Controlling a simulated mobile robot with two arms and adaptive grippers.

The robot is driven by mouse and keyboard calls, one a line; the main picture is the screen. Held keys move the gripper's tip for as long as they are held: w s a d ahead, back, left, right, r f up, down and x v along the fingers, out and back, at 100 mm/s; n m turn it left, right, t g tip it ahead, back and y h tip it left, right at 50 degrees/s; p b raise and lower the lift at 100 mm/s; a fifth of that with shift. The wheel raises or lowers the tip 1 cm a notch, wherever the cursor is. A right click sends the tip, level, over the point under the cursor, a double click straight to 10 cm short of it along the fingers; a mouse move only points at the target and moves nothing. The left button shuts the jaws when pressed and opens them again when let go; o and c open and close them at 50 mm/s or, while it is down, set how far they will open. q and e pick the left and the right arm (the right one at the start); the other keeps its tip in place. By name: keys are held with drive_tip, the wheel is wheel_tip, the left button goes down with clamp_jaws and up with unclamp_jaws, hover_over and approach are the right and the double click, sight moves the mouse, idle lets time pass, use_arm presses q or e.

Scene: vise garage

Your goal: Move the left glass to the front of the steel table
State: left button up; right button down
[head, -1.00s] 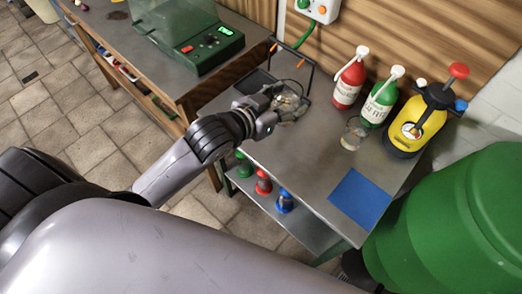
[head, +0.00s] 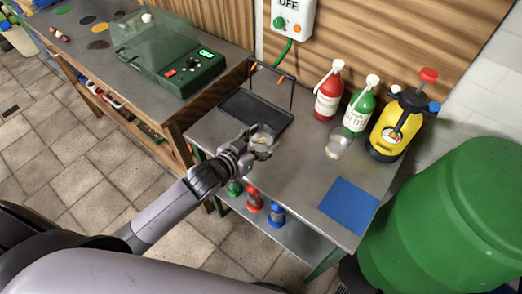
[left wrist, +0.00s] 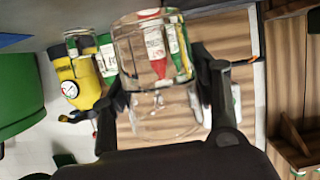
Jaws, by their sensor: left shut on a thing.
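The left glass (head: 263,134) is clear and held between the fingers of my left gripper (head: 255,146), over the left part of the steel table (head: 290,182), just in front of the black tray. In the left wrist view the glass (left wrist: 150,48) shows between the two dark fingers of the gripper (left wrist: 163,80). I cannot tell whether its base touches the table. A second clear glass (head: 338,146) stands farther right on the table, in front of the bottles. My right gripper is not in view.
A black tray with a wire frame (head: 240,104) lies behind the held glass. A red bottle (head: 328,98), a green bottle (head: 358,113) and a yellow sprayer (head: 396,130) stand at the back. A blue mat (head: 349,205) lies front right. The table between glass and mat is clear.

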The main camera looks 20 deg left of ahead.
sight(261, 151)
use_arm(q)
drive_tip(key=shift+f, duration=2.4)
drive_tip(key=shift+f, duration=0.15)
drive_tip(key=o, duration=1.5)
drive_tip(key=b+v, duration=0.1)
drive_tip(key=v, duration=1.1)
